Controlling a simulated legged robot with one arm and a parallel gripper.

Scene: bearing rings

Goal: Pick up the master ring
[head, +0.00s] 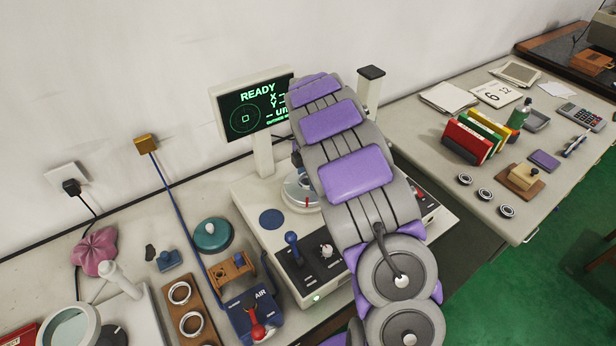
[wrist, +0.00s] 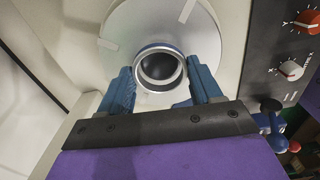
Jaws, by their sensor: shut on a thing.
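The master ring (wrist: 158,87), a metal ring with a dark bore and a blue band on its rim, shows in the wrist view between the blue fingers of my gripper (wrist: 160,80). The fingers are closed on it from the left and right. Behind it is the round pale plate (wrist: 120,30) of the measuring machine; whether the ring touches the plate or is just above it, I cannot tell. In the head view my arm hides the gripper and the ring, and only part of the plate (head: 297,195) shows.
The machine's screen (head: 255,108) reads READY. A joystick (head: 291,240) and knobs stand on its front panel. A wooden holder (head: 185,310) with rings lies at left, beside a blue AIR unit (head: 252,310). Several small rings (head: 485,194) lie on the right table.

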